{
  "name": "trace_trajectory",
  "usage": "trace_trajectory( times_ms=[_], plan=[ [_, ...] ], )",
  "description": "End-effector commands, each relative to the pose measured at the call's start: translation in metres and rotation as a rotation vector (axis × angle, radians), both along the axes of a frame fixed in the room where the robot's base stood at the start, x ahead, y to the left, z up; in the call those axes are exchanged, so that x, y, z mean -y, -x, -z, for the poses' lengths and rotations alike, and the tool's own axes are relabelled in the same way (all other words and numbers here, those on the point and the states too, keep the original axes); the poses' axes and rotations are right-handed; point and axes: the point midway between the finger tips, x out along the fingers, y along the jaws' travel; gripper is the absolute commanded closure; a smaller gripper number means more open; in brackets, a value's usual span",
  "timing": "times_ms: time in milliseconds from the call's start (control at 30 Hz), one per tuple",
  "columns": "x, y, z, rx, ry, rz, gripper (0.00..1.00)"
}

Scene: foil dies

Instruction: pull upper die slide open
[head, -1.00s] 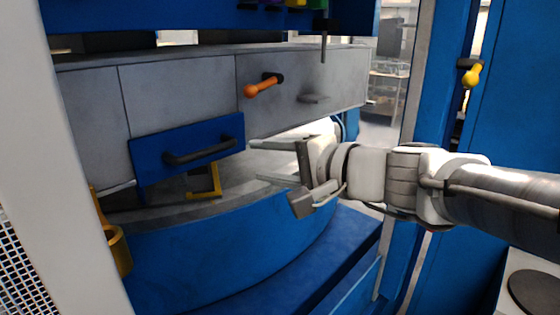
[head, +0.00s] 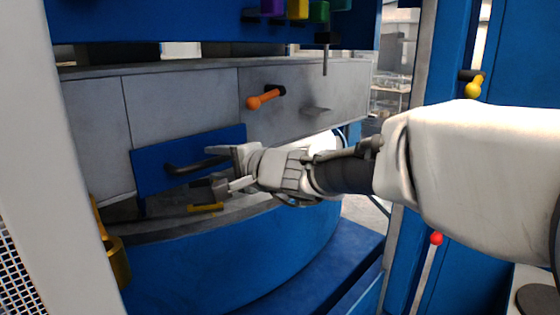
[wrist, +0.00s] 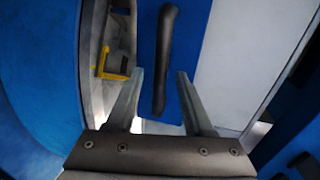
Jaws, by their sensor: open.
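The upper die slide is probably the blue panel (head: 225,138) with a dark bar handle (head: 185,166) on the grey press block. My gripper (head: 222,172) is in front of the panel's right part, with its fingers apart. In the wrist view, the handle (wrist: 164,50) runs lengthwise in the picture on the blue panel (wrist: 188,50). My gripper (wrist: 160,76) is open there, one finger on each side of the handle's lower end in the picture. The handle looks ungripped. I cannot tell how far it reaches between the fingers.
A yellow bracket (head: 206,208) sits just below the panel, above the curved blue base (head: 230,245). A blue post (head: 440,60) stands at right.

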Motion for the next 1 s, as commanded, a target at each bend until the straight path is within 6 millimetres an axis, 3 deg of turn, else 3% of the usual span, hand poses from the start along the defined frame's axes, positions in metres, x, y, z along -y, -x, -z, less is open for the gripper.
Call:
trace_trajectory(
  times_ms=[200, 567, 867, 1000],
  plan=[
    [-0.016, -0.013, 0.004, -0.001, -0.001, -0.001, 0.48],
    [-0.019, -0.016, 0.005, 0.001, -0.001, 0.0, 0.48],
    [-0.018, -0.016, 0.005, 0.001, -0.001, 0.0, 1.0],
    [-0.018, -0.016, 0.005, 0.001, -0.001, 0.0, 1.0]
  ],
)
